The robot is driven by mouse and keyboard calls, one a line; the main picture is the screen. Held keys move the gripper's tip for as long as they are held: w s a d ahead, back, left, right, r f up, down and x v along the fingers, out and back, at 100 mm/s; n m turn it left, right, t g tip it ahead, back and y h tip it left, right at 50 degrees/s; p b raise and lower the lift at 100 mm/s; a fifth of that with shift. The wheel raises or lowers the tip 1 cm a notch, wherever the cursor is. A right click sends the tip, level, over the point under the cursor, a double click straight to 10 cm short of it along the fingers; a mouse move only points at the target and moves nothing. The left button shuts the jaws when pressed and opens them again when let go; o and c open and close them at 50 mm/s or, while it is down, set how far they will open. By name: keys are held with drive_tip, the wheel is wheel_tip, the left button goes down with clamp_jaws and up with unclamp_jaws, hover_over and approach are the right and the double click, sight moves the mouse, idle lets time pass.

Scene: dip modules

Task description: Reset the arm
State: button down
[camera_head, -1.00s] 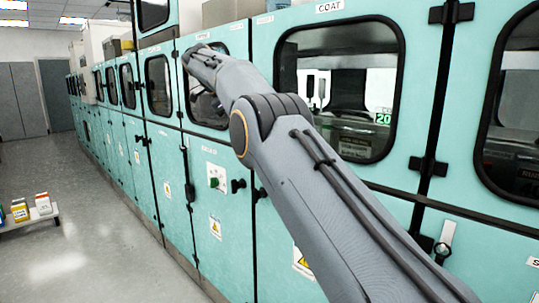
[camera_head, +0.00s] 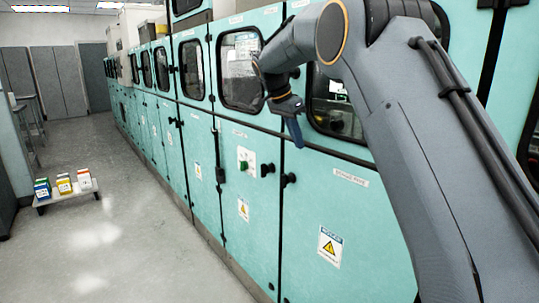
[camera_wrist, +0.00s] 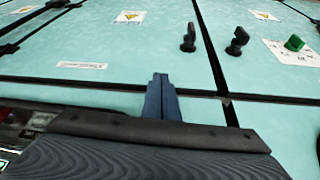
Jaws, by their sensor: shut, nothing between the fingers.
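My arm reaches up from the lower right in the head view and bends over at the top. My gripper (camera_head: 296,128) hangs at the end of it, pointing down in front of the teal cabinets (camera_head: 300,200). In the wrist view my gripper (camera_wrist: 160,84) shows as two blue-grey fingers pressed together. It is shut and holds nothing. The cabinet front (camera_wrist: 110,50) shows beyond the fingertips, with black latches (camera_wrist: 188,38). I cannot tell the exact gap between fingers and cabinet.
The row of cabinets with windows (camera_head: 240,70) and latches runs along the right into the distance. A low cart (camera_head: 66,198) with several coloured boxes stands on the left. The grey floor (camera_head: 120,250) between them is clear.

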drive_tip(key=s+d+f+n+y, duration=0.1)
drive_tip(key=s+d+f+n, duration=0.2)
drive_tip(key=s, duration=1.1)
drive_tip(key=s+d+f+n+g+y, duration=0.1)
drive_tip(key=s+d+f+n, duration=0.3)
drive_tip(key=s+f, duration=0.6)
drive_tip(key=s+d+f+n+g+y, duration=0.1)
drive_tip(key=s+f, duration=0.6)
drive_tip(key=s, duration=1.1)
drive_tip(key=d+n+y, duration=0.1)
drive_tip(key=d+n, duration=0.1)
drive_tip(key=n, duration=0.1)
drive_tip(key=shift+d+f+n, duration=0.2)
drive_tip(key=shift+f+n, duration=0.05)
drive_tip(key=shift+n, duration=0.05)
